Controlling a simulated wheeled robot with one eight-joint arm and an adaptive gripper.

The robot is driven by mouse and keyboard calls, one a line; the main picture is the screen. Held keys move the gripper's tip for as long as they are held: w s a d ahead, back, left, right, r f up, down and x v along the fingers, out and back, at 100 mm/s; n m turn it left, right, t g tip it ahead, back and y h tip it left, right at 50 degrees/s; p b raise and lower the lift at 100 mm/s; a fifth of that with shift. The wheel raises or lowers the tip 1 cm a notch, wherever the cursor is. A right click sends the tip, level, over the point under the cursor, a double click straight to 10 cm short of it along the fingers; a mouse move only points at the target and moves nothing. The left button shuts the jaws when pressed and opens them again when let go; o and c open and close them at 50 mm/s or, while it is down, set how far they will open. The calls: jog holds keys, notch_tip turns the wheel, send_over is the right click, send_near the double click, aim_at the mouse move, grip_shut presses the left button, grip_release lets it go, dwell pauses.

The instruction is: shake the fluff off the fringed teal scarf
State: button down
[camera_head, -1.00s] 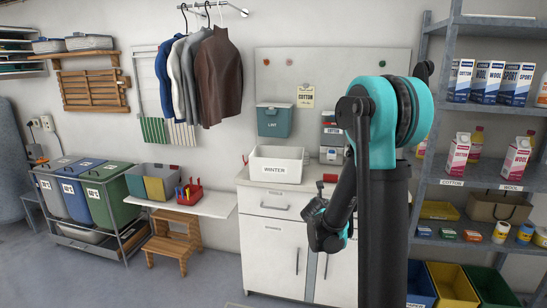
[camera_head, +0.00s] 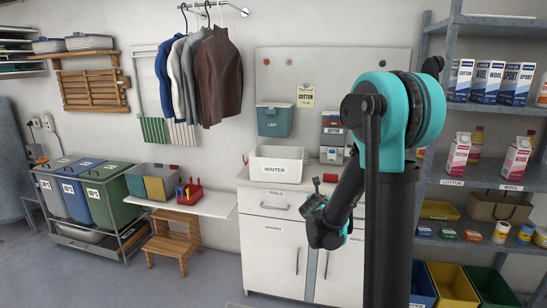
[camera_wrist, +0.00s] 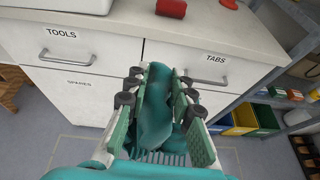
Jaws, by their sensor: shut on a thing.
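The teal scarf (camera_wrist: 153,112) is bunched between the two fingers of my gripper (camera_wrist: 158,88) in the wrist view. The gripper is shut on it, with a finger on each side. Pale teal fringe (camera_wrist: 160,158) shows at the near end of the cloth. I cannot make out any fluff on it. The held scarf is in front of the white cabinet drawers. In the head view my gripper (camera_head: 325,230) is small and dark, and the scarf cannot be told apart there.
The white cabinet (camera_head: 272,250) carries a white WINTER bin (camera_head: 278,172). Steel shelves (camera_head: 480,186) with boxes and bottles stand to the right. A wooden step stool (camera_head: 172,240) stands left.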

notch_tip(320, 180, down, 2)
notch_tip(320, 180, up, 6)
jog(key=shift+s+r, duration=0.1)
jog(key=shift+s, duration=0.05)
jog(key=shift+f, duration=3.1)
jog(key=shift+r, duration=0.1)
